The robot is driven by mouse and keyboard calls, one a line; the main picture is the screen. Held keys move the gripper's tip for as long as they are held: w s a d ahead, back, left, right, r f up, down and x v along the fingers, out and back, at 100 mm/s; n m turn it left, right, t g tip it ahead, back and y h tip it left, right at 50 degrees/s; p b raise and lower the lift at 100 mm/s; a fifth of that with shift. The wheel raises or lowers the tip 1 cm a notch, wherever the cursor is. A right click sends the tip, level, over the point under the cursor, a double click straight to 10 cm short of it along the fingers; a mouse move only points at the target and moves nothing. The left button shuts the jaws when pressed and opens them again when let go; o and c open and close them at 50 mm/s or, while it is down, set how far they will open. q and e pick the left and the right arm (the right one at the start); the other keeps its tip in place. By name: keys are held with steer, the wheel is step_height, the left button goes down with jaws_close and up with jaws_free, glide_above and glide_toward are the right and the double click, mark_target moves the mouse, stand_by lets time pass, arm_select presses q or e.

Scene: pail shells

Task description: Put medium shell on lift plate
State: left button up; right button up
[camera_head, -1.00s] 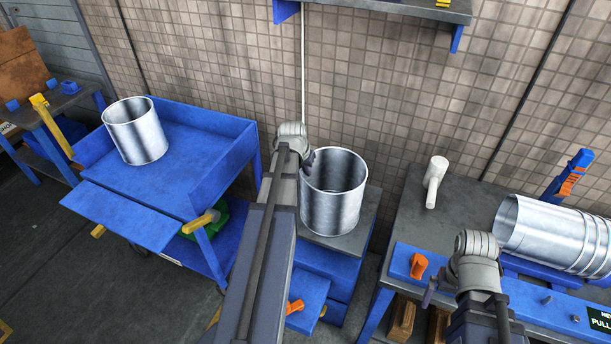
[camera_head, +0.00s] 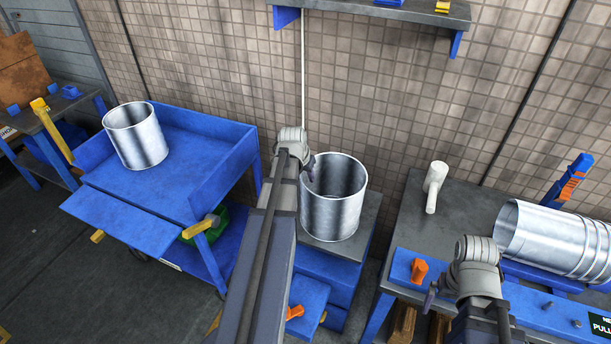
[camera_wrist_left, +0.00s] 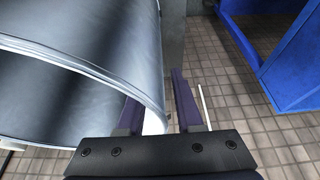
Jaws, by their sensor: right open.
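An open silver shell (camera_head: 335,215) stands upright on the grey plate (camera_head: 368,222) of a blue stand, centre of the head view; it looks like the medium shell. My left gripper (camera_head: 309,172) is at its left rim. In the left wrist view the fingers (camera_wrist_left: 158,112) are apart, with the edge of the shell's wall (camera_wrist_left: 60,95) between them and a gap beside the right finger. Much of the left gripper is hidden by its own arm in the head view. My right gripper (camera_head: 431,296) is open and empty at the front of the right bench.
A smaller-looking silver shell (camera_head: 137,138) stands on the blue cart (camera_head: 180,190) at left. A ribbed shell (camera_head: 550,238) lies on its side on the right bench (camera_head: 410,222), near a white mallet-like object (camera_head: 435,186). A shelf (camera_head: 400,10) hangs on the wall above.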

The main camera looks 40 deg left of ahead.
arm_select(q)
steer(key=p+v, duration=1.1)
steer(key=v, duration=0.1)
steer(key=d+f+m+g+h, duration=0.1)
steer(key=d+m+g, duration=0.15)
steer(key=d, duration=1.65)
steer(key=s+d+m, duration=0.1)
steer(key=s+d, duration=0.2)
steer(key=d, duration=0.3)
steer(key=s+d+m+g+y, duration=0.1)
steer(key=s+d, duration=0.3)
steer(key=d, duration=0.3)
steer(key=s+d+m+g, duration=0.1)
steer(key=s+d+m, duration=0.1)
steer(key=s+d, duration=0.2)
steer(key=d, duration=0.3)
steer(key=shift+f, duration=0.2)
